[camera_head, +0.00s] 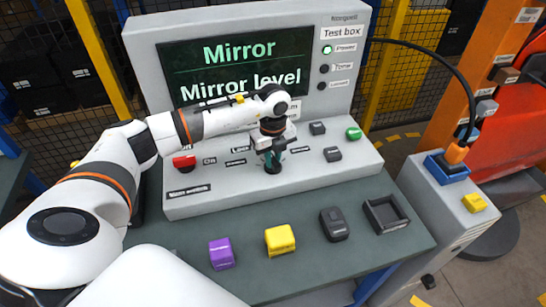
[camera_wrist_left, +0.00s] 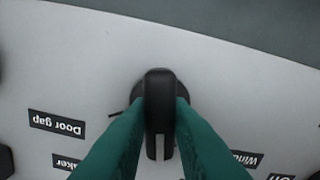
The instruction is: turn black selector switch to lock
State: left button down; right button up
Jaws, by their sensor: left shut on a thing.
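The black selector switch (camera_wrist_left: 160,88) stands on the light grey sloped panel of the test box, between the two teal fingers of my left gripper (camera_wrist_left: 160,125). Its bar runs straight up and down in the left wrist view, with a pale slot at its lower end. In the head view my left gripper (camera_head: 274,157) points down and is shut on the switch, whose dark base (camera_head: 273,169) shows below the fingers. A "Lock" label (camera_head: 240,149) sits to the left. Which marking the switch points at cannot be told. My right gripper is not in view.
A red button (camera_head: 184,162), a green button (camera_head: 354,133) and black controls (camera_head: 332,154) share the panel. A purple block (camera_head: 221,253), a yellow block (camera_head: 280,240), a black device (camera_head: 334,224) and a black tray (camera_head: 401,221) lie on the table in front.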

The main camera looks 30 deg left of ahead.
aim_at(273, 158)
pick_arm(q)
jog(key=shift+n, duration=1.6)
jog(key=shift+r, duration=0.1)
jog(key=c, duration=1.3)
grip_release()
jog(key=shift+r+b, duration=1.3)
jog(key=shift+r, duration=4.65)
